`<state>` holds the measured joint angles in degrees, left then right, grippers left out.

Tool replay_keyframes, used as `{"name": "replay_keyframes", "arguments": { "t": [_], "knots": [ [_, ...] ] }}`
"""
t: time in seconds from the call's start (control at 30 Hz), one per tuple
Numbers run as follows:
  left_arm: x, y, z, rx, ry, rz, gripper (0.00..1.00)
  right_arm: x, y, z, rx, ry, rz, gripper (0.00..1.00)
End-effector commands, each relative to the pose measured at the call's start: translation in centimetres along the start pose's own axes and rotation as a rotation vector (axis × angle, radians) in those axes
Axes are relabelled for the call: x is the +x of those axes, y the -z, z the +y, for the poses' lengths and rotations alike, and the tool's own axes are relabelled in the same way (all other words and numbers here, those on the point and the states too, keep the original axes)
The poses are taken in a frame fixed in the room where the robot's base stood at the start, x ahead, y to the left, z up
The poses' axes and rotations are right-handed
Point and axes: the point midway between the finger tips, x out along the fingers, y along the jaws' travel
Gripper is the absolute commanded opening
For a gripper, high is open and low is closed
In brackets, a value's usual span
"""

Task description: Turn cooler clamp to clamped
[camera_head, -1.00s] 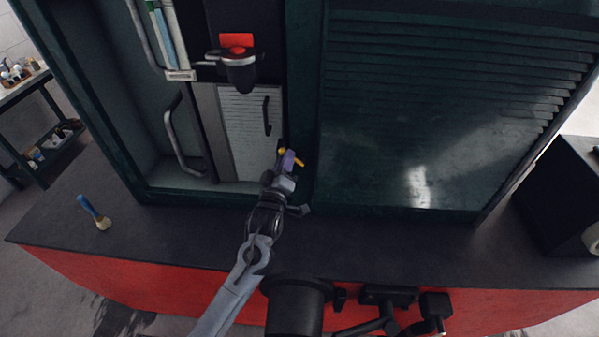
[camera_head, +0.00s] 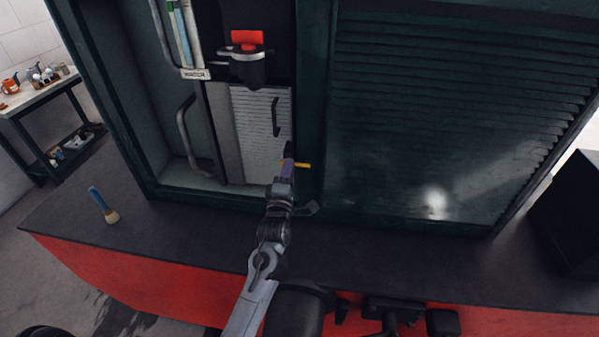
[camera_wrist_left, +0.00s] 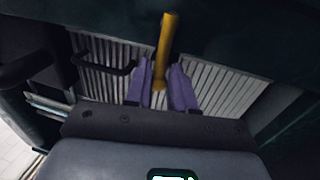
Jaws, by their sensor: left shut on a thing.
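The cooler clamp is a yellow lever; in the left wrist view the yellow lever (camera_wrist_left: 164,50) stands between the two purple fingers. My left gripper (camera_wrist_left: 161,88) is shut on its lower end. In the head view the yellow lever (camera_head: 303,165) sticks out to the right of my left gripper (camera_head: 288,160), at the lower right corner of the white ribbed cooler panel (camera_head: 262,130). The fingers hide part of the clamp. My right gripper is not in view.
A dark vertical handle (camera_head: 275,117) is on the ribbed panel. A dark green frame and louvred panel (camera_head: 430,110) stand close on the right. A blue-handled brush (camera_head: 103,205) lies on the dark ledge at left.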

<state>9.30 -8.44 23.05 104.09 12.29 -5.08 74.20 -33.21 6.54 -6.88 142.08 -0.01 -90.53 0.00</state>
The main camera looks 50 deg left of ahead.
Motion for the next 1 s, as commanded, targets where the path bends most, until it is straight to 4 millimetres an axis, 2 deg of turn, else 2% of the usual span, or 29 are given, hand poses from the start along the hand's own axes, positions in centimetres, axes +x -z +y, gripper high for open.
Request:
{"name": "replay_keyframes", "arguments": {
  "t": [0.5,0.53,0.63,1.0],
  "knots": [
    [-0.02,0.55,-0.15,-0.020,0.001,0.013,0.00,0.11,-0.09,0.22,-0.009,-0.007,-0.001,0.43],
    [-0.02,0.55,-0.16,-0.019,0.001,0.013,0.25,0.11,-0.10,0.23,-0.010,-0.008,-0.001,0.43],
    [-0.03,0.53,-0.16,-0.019,0.001,0.012,0.40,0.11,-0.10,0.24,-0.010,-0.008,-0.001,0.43],
    [-0.11,0.38,-0.13,-0.019,0.000,0.010,0.40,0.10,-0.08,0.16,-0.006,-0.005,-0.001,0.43]
  ]
}}
